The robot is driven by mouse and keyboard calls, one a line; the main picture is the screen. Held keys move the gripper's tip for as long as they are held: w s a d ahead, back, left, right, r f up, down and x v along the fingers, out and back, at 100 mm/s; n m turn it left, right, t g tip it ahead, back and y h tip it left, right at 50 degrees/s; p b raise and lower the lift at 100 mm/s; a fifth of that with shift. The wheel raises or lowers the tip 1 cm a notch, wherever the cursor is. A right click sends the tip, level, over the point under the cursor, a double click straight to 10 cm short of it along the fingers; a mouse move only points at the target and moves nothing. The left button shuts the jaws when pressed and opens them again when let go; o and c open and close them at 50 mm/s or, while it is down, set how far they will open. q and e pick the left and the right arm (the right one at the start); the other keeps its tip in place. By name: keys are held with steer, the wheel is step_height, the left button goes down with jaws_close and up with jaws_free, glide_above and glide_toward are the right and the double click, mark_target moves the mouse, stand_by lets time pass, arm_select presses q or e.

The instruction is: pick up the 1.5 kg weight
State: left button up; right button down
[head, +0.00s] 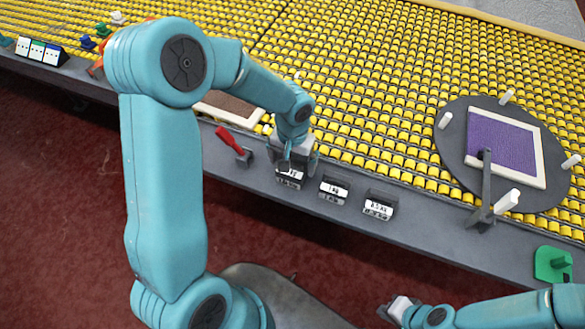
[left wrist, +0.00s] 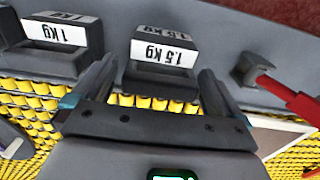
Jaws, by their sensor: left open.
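The 1.5 kg weight (head: 289,179) is a dark block with a white label, on the grey ledge in the head view. My left gripper (head: 293,165) is right over it and hides its upper part. In the left wrist view the label of the 1.5 kg weight (left wrist: 163,52) reads upside down. There the open fingers of my left gripper (left wrist: 156,75) stand to either side of the block, with gaps showing between them and it. My right gripper (head: 392,306) is low in the head view, away from the weights, and its jaws are too small to judge.
The 1 kg weight (head: 334,190) and 0.5 kg weight (head: 379,205) stand to the right on the ledge. A red-handled tool (head: 230,141) is to the left. Yellow rollers (head: 370,80) lie behind. A round dark turntable (head: 453,150) with a purple rug is at right.

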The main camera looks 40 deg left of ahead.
arm_select(q)
jaws_close()
steer(key=shift+w+r, duration=0.1)
steer(key=shift+w, duration=0.1)
